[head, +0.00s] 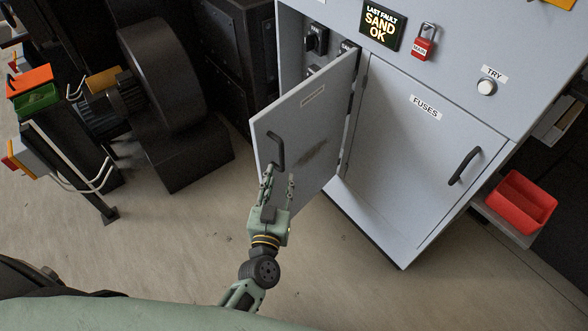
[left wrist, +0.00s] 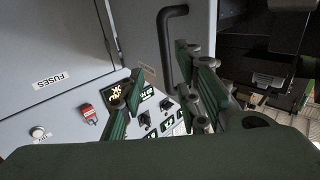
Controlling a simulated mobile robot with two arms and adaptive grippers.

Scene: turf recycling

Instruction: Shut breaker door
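The breaker door (head: 300,135) stands ajar on the grey cabinet, swung out to the left with its outer face toward me. Its small label is too small to read. Its dark bar handle (head: 277,150) is near the door's free edge; the handle also shows in the left wrist view (left wrist: 168,45). My left gripper (head: 279,178) is in front of the door, just below the handle, with its fingers apart and nothing between them. Whether a finger touches the handle or door, I cannot tell. My right gripper is in neither view.
The fuses door (head: 415,150) on the right is shut. Above are a lit sign (head: 381,24), a red padlock (head: 424,42) and a try button (head: 486,88). A red bin (head: 520,200) sits at right. Dark machinery (head: 165,80) stands left; floor between is clear.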

